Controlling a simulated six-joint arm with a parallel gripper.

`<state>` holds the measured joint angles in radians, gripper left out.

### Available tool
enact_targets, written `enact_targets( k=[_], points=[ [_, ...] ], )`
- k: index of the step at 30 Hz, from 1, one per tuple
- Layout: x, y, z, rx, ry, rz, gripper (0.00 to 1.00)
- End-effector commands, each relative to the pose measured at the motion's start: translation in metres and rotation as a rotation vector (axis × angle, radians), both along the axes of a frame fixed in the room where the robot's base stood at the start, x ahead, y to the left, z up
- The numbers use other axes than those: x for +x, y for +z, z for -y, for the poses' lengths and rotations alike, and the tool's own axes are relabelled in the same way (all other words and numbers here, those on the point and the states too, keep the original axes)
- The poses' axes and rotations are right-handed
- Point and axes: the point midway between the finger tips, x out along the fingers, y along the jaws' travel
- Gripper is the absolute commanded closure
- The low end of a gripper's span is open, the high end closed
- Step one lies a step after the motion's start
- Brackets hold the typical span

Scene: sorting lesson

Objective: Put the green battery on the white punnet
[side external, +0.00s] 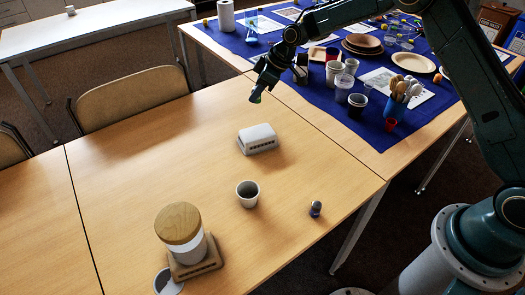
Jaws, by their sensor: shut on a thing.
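My gripper (262,88) is above the wooden table, up and to the left of the blue cloth's near edge. It is shut on the green battery (256,98), of which only a small green part shows below the fingers. The white punnet (258,137) sits on the table below my gripper, apart from it. It looks upside down, with a flat top and a row of slots along its lower side. Nothing lies on its top.
A grey cup (247,193) and a small dark blue cylinder (316,208) stand nearer. Cups, plates and cutlery crowd the blue cloth (370,140). The table's left side is clear.

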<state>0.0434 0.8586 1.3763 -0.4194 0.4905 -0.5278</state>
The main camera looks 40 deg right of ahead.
Motion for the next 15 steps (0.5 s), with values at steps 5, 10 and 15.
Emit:
enact_targets(
  k=[5,10,15],
  points=[
    [-0.001,-0.036,0.0,0.0,0.001,-0.003,1.0],
    [0.0,-0.063,0.0,-0.001,0.001,-0.002,1.0],
    [0.0,-0.076,0.0,0.0,0.001,0.0,1.0]
  ],
)
